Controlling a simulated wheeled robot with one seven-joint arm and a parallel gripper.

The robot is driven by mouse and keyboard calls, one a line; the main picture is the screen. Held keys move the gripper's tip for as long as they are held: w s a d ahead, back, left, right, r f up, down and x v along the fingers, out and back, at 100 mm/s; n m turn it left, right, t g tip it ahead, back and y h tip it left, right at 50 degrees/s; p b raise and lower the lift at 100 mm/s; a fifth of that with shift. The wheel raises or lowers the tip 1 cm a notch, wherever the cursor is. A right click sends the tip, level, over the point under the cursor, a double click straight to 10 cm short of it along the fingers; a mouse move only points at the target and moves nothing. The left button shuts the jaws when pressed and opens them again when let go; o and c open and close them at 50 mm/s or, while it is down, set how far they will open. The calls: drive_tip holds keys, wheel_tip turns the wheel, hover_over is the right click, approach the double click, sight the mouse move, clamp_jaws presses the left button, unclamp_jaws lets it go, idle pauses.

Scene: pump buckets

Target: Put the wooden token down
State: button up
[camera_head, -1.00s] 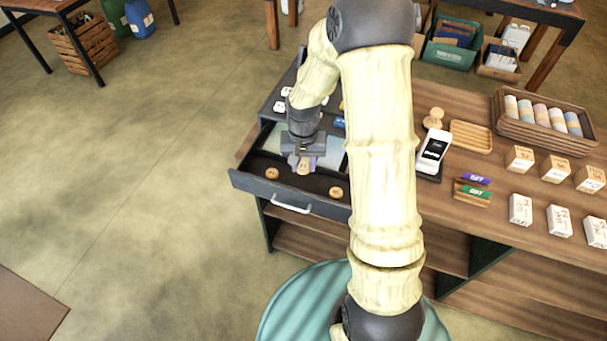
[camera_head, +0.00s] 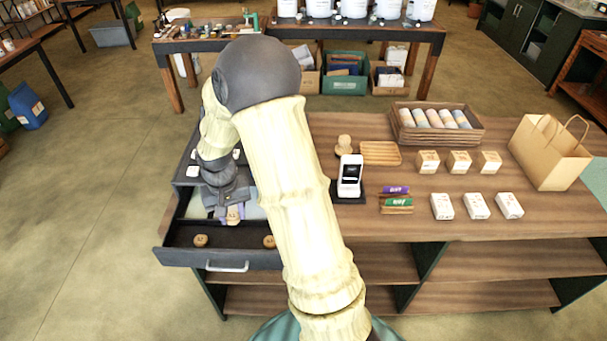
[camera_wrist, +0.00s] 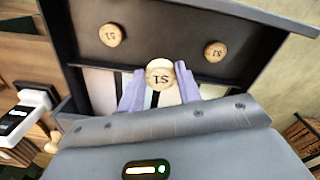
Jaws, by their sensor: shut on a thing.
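My gripper (camera_head: 231,208) is shut on a round, light wooden token (camera_head: 233,216) over the open drawer (camera_head: 176,256). I cannot tell how far the held token is above the drawer floor.
Light strips lie in the drawer's rear compartments, behind a divider. A card terminal (camera_head: 349,176), a wooden stamp (camera_head: 343,145), a small tray (camera_head: 381,153) and white boxes (camera_head: 442,206) stand on the counter. A paper bag (camera_head: 549,152) is at the right.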

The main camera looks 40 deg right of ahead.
drive_tip(key=w+d+n+b, duration=0.1)
drive_tip(key=w+d+n, duration=0.1)
drive_tip(key=d, duration=0.7)
drive_tip(key=shift+f+n+b, duration=0.35)
drive_tip(key=shift+n, duration=0.15)
drive_tip(key=shift+w+d, duration=0.1)
drive_tip(key=shift+d, duration=0.05)
